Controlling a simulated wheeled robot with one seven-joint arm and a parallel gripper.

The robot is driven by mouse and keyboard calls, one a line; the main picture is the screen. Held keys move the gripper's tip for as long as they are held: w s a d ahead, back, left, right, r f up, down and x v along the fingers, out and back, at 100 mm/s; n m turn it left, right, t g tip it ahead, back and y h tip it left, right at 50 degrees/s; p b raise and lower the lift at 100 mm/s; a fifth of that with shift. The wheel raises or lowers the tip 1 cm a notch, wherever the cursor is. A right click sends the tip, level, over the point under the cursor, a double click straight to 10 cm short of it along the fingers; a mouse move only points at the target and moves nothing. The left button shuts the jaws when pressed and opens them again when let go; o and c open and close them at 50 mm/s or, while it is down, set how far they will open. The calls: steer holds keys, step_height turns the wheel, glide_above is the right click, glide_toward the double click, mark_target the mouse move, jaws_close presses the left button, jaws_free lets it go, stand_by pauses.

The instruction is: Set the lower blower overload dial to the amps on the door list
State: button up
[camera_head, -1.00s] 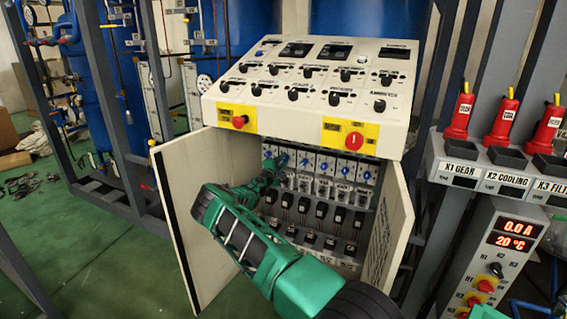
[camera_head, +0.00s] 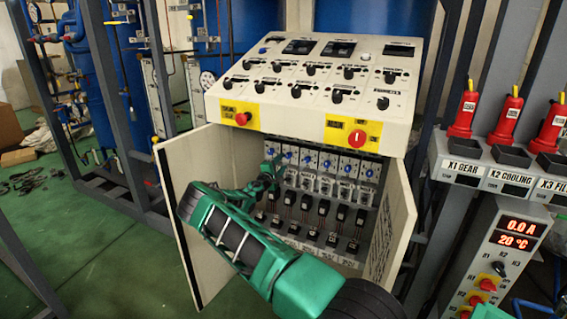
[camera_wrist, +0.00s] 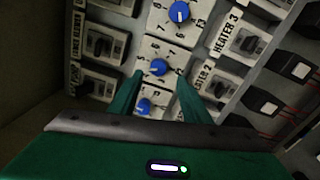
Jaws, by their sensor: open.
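The open cabinet (camera_head: 240,160) holds a row of blue dials (camera_head: 325,164) on white modules above rows of dark breakers. In the wrist view, three blue dials show on numbered white faces: a top one (camera_wrist: 180,13), a middle one (camera_wrist: 158,67) and a bottom one (camera_wrist: 143,106). My gripper (camera_wrist: 160,76) is open, its green fingers on either side of the middle and bottom dials; contact cannot be told. In the head view my gripper (camera_head: 270,172) is at the cabinet's left interior. The right door (camera_head: 392,235) bears a list too small to read.
The left door (camera_head: 185,200) stands open beside my arm. Above is a sloped control panel (camera_head: 310,85) with knobs and red buttons on yellow plates (camera_head: 242,118).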

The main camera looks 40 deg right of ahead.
mark_target(287, 156)
steer(key=v, duration=0.5)
steer(key=shift+a+f, duration=0.1)
steer(key=shift+a, duration=0.25)
steer(key=w+d+m, duration=0.1)
steer(key=d+m, duration=0.2)
steer(key=m, duration=0.3)
steer(key=w+d+m, duration=0.1)
steer(key=d+m, duration=0.3)
steer(key=m, duration=0.2)
steer(key=w+d+r+m, duration=0.1)
steer(key=w+d+m, duration=0.1)
steer(key=m, duration=0.3)
steer(key=shift+d+m, duration=0.4)
steer(key=shift+d, duration=0.4)
steer(key=c, duration=1)
